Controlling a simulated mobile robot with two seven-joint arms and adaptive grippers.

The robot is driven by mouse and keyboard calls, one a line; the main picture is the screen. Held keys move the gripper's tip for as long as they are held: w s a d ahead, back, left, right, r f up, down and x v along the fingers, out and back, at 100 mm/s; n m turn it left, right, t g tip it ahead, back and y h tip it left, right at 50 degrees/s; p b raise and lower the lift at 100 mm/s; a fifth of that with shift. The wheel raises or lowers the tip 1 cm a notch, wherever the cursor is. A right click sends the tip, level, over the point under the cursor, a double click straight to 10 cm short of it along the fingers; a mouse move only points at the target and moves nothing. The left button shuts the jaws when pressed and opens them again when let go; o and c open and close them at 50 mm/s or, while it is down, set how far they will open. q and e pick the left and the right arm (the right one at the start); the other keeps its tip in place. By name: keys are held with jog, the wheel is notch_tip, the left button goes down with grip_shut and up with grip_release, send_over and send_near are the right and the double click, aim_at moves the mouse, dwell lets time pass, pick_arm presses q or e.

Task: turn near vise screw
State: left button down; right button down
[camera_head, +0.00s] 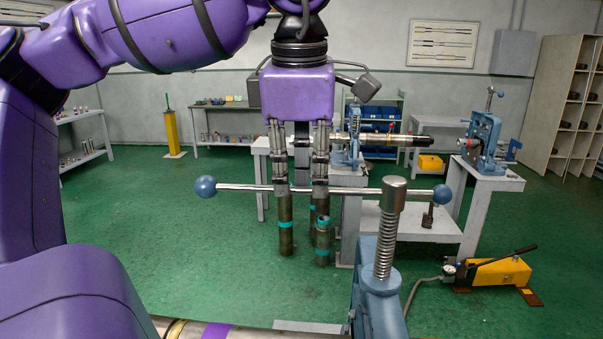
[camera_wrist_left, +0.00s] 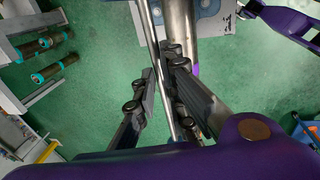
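The near vise (camera_head: 376,305) is the blue body at the bottom centre right in the head view. Its threaded screw (camera_head: 386,245) stands upright with a round metal head (camera_head: 393,192). A long metal handle bar (camera_head: 240,187) passes through the head, with a blue ball at each end. My left gripper (camera_head: 300,187) points down at the bar, left of the screw head. In the left wrist view, the bar (camera_wrist_left: 152,38) runs between the fingers of the left gripper (camera_wrist_left: 163,80), which stand apart with small gaps beside it.
A pipe (camera_head: 190,328) with a purple band lies at the bottom edge. Several short pipes with teal bands (camera_head: 286,225) stand behind the bar. A yellow hand pump (camera_head: 500,270) sits at the right. Farther back, another blue vise (camera_head: 483,135) stands on a bench.

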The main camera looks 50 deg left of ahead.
pick_arm(q)
jog(key=shift+w+a+r, duration=0.1)
pick_arm(e)
jog(key=shift+s+f, duration=0.1)
jog(key=shift+s, duration=0.05)
